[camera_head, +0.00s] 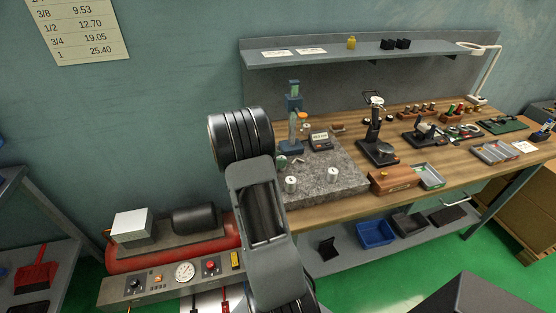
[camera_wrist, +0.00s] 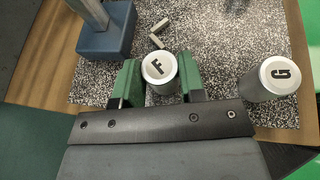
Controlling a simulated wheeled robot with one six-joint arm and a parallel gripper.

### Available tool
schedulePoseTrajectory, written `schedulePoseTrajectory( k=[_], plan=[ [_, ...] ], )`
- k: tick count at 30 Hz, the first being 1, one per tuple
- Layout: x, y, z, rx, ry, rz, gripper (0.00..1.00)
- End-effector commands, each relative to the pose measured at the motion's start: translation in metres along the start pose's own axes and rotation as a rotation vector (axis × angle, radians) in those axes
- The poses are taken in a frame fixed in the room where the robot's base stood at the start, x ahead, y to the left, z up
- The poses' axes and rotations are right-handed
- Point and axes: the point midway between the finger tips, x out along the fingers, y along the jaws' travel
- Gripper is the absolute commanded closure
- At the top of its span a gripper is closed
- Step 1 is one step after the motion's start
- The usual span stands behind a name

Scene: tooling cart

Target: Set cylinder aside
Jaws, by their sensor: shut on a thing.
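In the wrist view, a silver cylinder marked F (camera_wrist: 158,67) stands between the two green fingers of my gripper (camera_wrist: 160,80), which are shut on it. Its lower part is partly hidden by the fingers and the dark gripper body. I cannot tell whether it touches the surface below. A second silver cylinder, marked G (camera_wrist: 272,80), stands apart to the right. In the head view, my arm hides most of the gripper; a bit of green finger shows at the left edge of the granite plate (camera_head: 345,185).
Another silver cylinder (camera_head: 333,174) stands on the plate. A wooden box (camera_head: 393,180) is right of the plate. The plate's right part is mostly clear.

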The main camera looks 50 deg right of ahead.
Motion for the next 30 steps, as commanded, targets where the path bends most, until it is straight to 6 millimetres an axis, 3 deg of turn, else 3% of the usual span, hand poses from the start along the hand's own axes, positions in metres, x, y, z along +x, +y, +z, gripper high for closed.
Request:
schedulePoseTrajectory(
  k=[1,2,9,20,30],
  plan=[
    [0.001,0.000,-0.002,0.001,-0.001,0.000,0.89],
    [0.000,0.000,-0.001,0.000,0.000,0.000,0.60],
    [0.000,0.000,-0.001,0.000,0.000,0.000,0.37],
    [-0.003,0.000,0.006,0.000,0.000,0.000,0.37],
    [-0.065,0.001,0.001,0.002,0.001,0.005,0.37]
  ],
)
